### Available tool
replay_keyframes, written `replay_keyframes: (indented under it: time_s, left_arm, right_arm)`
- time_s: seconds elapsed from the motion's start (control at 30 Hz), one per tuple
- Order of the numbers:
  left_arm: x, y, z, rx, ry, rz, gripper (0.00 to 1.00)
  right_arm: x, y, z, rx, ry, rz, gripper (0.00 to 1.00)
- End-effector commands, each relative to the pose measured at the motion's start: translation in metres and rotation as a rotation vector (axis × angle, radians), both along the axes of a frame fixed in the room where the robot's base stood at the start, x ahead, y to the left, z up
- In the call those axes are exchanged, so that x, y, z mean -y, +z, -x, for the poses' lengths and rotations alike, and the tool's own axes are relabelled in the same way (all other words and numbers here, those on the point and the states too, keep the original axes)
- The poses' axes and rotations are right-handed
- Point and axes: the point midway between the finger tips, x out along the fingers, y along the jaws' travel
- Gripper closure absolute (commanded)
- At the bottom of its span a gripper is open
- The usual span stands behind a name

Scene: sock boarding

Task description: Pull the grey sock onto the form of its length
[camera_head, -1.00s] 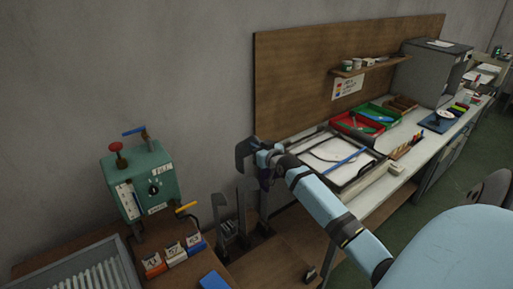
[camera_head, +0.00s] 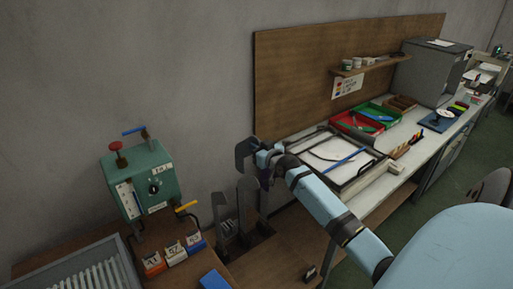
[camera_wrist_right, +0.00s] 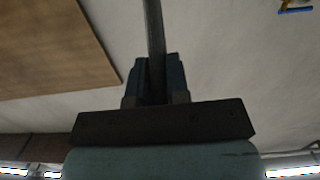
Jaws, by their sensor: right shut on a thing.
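My right gripper (camera_head: 264,172) comes in from the right and is at the upper part of the tallest foot-shaped form, where a dark grey toe-like shape (camera_head: 243,154) points left. In the right wrist view its fingers (camera_wrist_right: 157,82) are shut on a narrow grey strip (camera_wrist_right: 154,30). I cannot tell how much of this grey is sock and how much is form. Two lower dark forms, the shortest (camera_head: 223,210) and the middle one (camera_head: 247,198), stand upright to the left of the gripper. My left gripper is not in view.
A green control box (camera_head: 155,185) with a red knob stands at the left. A workbench (camera_head: 375,195) with trays runs to the right. Brown wood panel (camera_head: 310,85) stands behind.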

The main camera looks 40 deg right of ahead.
Motion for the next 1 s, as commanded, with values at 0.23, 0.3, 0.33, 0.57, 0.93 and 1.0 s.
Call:
replay_keyframes:
  time_s: [0.23, 0.3, 0.33, 0.57, 0.93, 1.0]
  left_arm:
    - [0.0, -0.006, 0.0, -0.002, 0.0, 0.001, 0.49]
    - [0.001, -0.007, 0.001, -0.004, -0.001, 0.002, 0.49]
    - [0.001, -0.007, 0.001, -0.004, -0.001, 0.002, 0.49]
    - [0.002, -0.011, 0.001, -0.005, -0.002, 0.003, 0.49]
    - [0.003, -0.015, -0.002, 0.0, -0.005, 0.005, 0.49]
    - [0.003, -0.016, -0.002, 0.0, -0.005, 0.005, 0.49]
  right_arm:
    - [0.0, -0.007, 0.0, -0.001, 0.0, 0.0, 0.97]
    - [0.0, -0.009, 0.0, -0.001, 0.0, 0.0, 0.97]
    - [0.0, -0.01, 0.0, -0.001, 0.0, 0.0, 0.97]
    - [0.0, -0.016, 0.0, -0.001, 0.0, 0.0, 0.97]
    - [0.0, -0.025, 0.0, 0.0, 0.0, 0.0, 0.97]
    - [0.0, -0.027, 0.0, 0.0, 0.0, 0.0, 0.97]
